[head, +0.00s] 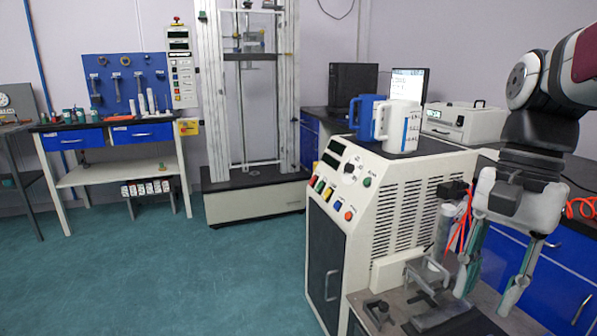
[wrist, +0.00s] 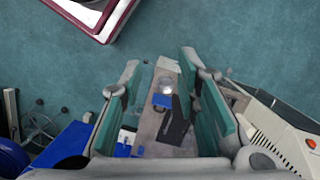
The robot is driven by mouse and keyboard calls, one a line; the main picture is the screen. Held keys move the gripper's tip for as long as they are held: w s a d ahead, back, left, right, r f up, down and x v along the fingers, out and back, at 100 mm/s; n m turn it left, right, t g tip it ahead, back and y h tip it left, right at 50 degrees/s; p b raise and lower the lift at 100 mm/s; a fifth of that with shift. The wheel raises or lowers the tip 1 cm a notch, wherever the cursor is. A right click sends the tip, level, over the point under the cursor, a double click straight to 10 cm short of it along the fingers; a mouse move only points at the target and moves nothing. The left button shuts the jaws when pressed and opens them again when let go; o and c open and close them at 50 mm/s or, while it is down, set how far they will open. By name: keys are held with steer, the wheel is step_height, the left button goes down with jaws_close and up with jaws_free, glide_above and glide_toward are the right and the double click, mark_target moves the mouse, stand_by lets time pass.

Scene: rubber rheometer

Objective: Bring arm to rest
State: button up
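My gripper (head: 488,288) hangs at the right of the head view with its fingers pointing down. The fingers stand well apart with nothing seen between them. It is above the low bench (head: 493,316) in front of the rheometer cabinet. In the wrist view my gripper (wrist: 165,110) is also open, with one finger on each side and the bench top (wrist: 150,122) below the gap. The cream rheometer cabinet (head: 338,238) stands left of my gripper, with coloured buttons and a slotted side.
A blue jug (head: 364,116) and a white jug (head: 398,126) stand on the cabinet. Clamp-like metal fixtures (head: 420,284) are on the low bench close to my gripper. Blue drawers (head: 552,276) are behind it. Teal floor (head: 190,275) is clear at the left.

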steer(key=s+a+f+n+t+h, duration=0.1)
steer(key=s+a+f+n, duration=0.15)
steer(key=s+n, duration=0.4)
steer(key=s+a+f+n+t+h, duration=0.1)
steer(key=s+a+f+n, duration=0.2)
steer(key=s, duration=0.7)
step_height(320, 180, up, 27)
steer(key=d+n+t+p, duration=0.1)
steer(key=t+p, duration=0.3)
steer(key=p, duration=2.1)
steer(key=shift+w+d+f, duration=0.15)
steer(key=shift+d, duration=0.05)
